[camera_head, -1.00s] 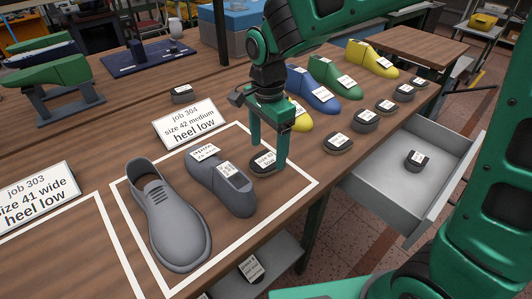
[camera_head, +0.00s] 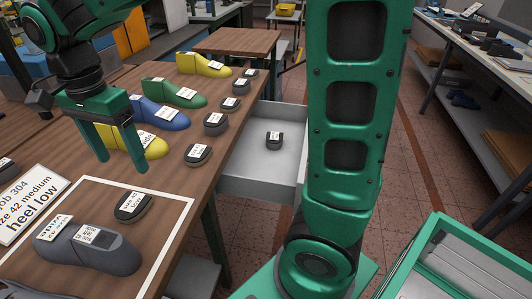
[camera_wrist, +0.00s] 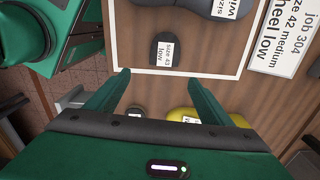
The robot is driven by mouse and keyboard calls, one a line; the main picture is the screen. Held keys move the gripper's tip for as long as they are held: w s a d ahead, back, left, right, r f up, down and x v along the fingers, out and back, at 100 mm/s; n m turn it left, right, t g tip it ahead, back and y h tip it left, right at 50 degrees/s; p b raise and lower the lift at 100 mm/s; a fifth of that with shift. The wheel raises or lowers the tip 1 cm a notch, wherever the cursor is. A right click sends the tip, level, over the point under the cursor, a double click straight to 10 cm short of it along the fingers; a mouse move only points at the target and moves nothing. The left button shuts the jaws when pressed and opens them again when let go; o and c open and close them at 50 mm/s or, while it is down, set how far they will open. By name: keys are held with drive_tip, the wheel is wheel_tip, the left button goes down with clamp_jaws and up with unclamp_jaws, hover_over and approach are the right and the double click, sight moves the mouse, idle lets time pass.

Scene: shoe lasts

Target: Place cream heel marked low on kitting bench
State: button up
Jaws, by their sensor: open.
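A dark grey heel (camera_head: 133,208) with a pale label lies inside the white outline on the wooden bench (camera_head: 120,275), beside a grey shoe last (camera_head: 85,250). I see no cream-coloured heel; the visible heels look dark with pale labels.
The job 304 card (camera_head: 36,200) reads "size 42 medium heel low". Yellow (camera_head: 205,65), green (camera_head: 172,94) and blue (camera_head: 160,114) lasts and several dark heels stand farther along the bench. An open drawer (camera_head: 255,181) holds one dark heel (camera_head: 274,140).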

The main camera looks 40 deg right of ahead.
drive_tip(key=s+d+f+n, duration=0.1)
drive_tip(key=s+d, duration=0.2)
drive_tip(key=d, duration=0.7)
drive_tip(key=s+d+n, duration=0.1)
drive_tip(key=s+d, duration=0.2)
drive_tip(key=d, duration=0.8)
drive_tip(key=s+d+f+n, duration=0.3)
drive_tip(key=s+d+f, duration=0.2)
drive_tip(key=s+d, duration=0.6)
drive_tip(key=s, duration=0.4)
drive_tip(key=shift+s+f+n, duration=0.2)
drive_tip(key=shift+s+n, duration=0.1)
drive_tip(key=shift+s, duration=0.05)
